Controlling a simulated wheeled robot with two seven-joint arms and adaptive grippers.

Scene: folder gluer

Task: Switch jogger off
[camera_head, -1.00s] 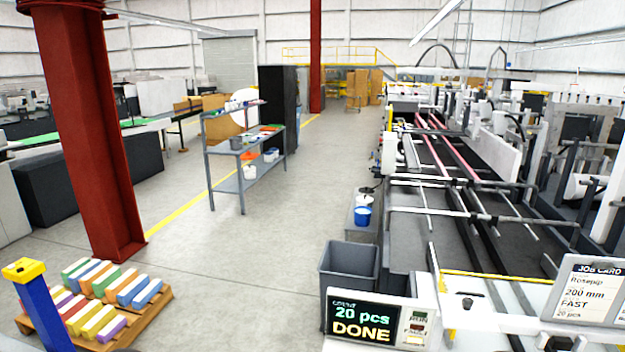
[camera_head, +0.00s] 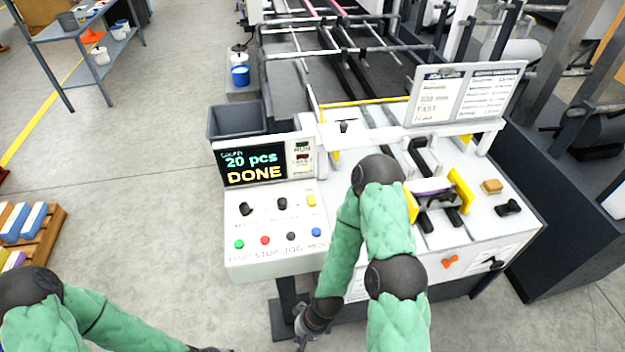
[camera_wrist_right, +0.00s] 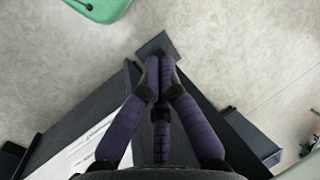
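A white control panel (camera_head: 275,225) stands below a "20 pcs DONE" display (camera_head: 254,168). It has black knobs and a row of coloured buttons. To its right is a white table unit with two yellow plates (camera_head: 460,190) and a purple piece between them. A black switch (camera_head: 508,207) sits on its right end. No label naming the jogger is legible. My right gripper (camera_head: 302,338) is low in front of the machine, away from the controls; in the wrist view its purple fingers (camera_wrist_right: 158,75) meet at the tips, empty. My left gripper (camera_head: 212,350) barely shows at the bottom edge.
My right arm covers part of the table unit's left side. A job-card board (camera_head: 465,95) stands behind the unit. A grey bin (camera_head: 237,120) is behind the display. Floor is clear left of the panel, with a pallet (camera_head: 40,240) farther left.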

